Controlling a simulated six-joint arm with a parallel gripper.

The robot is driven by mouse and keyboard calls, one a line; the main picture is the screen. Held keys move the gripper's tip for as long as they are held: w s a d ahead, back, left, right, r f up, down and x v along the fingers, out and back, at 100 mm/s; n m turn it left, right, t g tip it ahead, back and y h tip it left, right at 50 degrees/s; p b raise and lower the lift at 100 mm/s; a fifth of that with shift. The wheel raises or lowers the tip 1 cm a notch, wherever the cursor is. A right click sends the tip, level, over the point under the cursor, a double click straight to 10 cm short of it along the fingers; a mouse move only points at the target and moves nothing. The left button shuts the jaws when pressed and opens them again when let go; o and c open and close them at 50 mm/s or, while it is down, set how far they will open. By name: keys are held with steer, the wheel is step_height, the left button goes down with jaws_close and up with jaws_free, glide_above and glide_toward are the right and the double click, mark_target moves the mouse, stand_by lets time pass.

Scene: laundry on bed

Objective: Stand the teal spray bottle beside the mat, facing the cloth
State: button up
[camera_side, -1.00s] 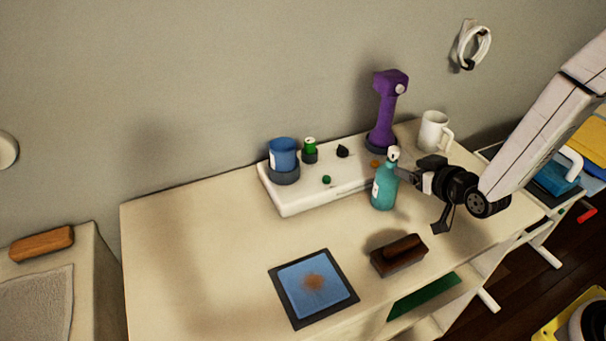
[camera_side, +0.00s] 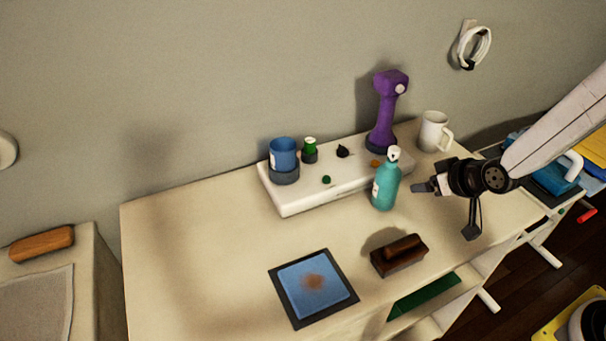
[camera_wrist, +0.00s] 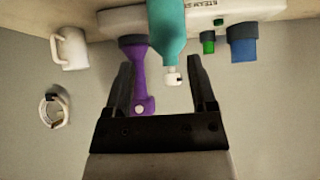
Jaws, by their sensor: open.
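The teal spray bottle (camera_side: 386,185) stands upright on the table, in front of the white base unit. In the wrist view the bottle (camera_wrist: 167,28) shows upside down, its white nozzle between the line of my fingers. My gripper (camera_side: 444,207) is open and empty to the right of the bottle, apart from it; its two fingers (camera_wrist: 165,88) are spread in the wrist view. The blue cloth (camera_side: 314,286) with a brown stain lies on the dark mat (camera_side: 287,313) at the table's front.
A brown brush (camera_side: 399,256) lies between mat and gripper. The white base unit (camera_side: 300,203) holds a purple steamer (camera_side: 385,110), a blue cup (camera_side: 283,155) and a green bottle (camera_side: 309,150). A white mug (camera_side: 432,131) stands behind. The table left of the mat is clear.

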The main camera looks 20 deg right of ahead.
steer(key=s+d+r+g, duration=0.1)
steer(key=s+d+g, duration=0.1)
steer(key=s+g, duration=0.4)
steer(key=s, duration=0.4)
steer(key=shift+r, duration=0.3)
steer(key=shift+o, duration=0.4)
steer(key=shift+s, duration=0.1)
steer(key=shift+w+a+r+m+t+h, duration=0.8)
steer(key=shift+w+r+t+h, duration=0.4)
steer(key=shift+w+t, duration=1.3)
steer(key=shift+w+a+r+m+t+h, duration=0.75)
steer(key=shift+w+a+r+t+h, duration=0.3)
steer(key=shift+w+t, duration=1.45)
steer(key=shift+w+a+r+m+t+h, duration=0.75)
steer(key=shift+w+r+t+h, duration=0.85)
steer(key=shift+w, duration=1.4)
steer(key=shift+f+t+y, duration=0.25)
steer(key=shift+f+t, duration=0.05)
steer(key=shift+f, duration=0.2)
